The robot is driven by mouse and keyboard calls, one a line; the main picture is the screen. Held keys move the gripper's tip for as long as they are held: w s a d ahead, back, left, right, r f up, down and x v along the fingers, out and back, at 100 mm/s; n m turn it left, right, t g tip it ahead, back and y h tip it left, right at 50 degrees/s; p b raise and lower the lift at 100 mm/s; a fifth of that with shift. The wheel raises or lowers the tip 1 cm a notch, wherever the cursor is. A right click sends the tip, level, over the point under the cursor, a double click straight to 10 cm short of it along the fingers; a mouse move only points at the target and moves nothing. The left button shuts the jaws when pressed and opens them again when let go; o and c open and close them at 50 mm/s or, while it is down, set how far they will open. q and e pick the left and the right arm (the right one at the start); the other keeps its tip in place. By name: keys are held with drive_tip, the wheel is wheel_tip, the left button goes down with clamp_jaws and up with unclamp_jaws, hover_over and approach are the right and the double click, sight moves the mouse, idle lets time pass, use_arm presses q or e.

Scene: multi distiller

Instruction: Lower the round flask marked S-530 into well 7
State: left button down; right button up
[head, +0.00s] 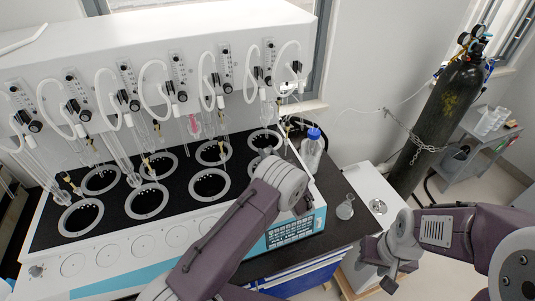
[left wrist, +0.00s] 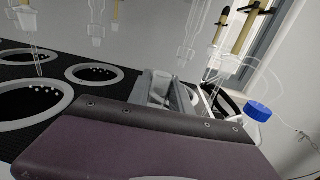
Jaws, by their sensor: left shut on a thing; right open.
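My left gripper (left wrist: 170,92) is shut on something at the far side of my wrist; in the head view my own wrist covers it. Faint clear glass shows around the jaws in the left wrist view, but I cannot make out the flask's outline or an S-530 mark. The black-topped distiller has two rows of grey-ringed wells. One front-row well (head: 209,200) is left of my left wrist, and a back-row well (head: 264,151) is just beyond it. I can read no well numbers. My right gripper (head: 388,281) is open and empty, low at the right, away from the distiller.
Glass tubes and white hoses hang over the wells from the white back panel (head: 150,40). A blue-capped bottle (head: 312,153) stands at the distiller's right end. A small conical flask (head: 345,208) stands on the dark bench. A chained gas cylinder (head: 436,110) stands further right.

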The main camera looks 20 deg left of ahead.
use_arm(q)
drive_tip(key=shift+f, duration=0.2)
drive_tip(key=c, duration=1.1)
unclamp_jaws()
drive_tip(key=shift+s, duration=0.1)
drive_tip(key=shift+s+d+f+b, duration=0.15)
drive_tip(key=shift+d+b, duration=0.1)
drive_tip(key=shift+b, duration=0.15)
drive_tip(key=b+v, duration=0.2)
drive_tip(key=v, duration=0.6)
drive_tip(key=shift+s+d+r, duration=0.1)
drive_tip(key=shift+s+r, duration=0.1)
drive_tip(key=shift+s, duration=0.05)
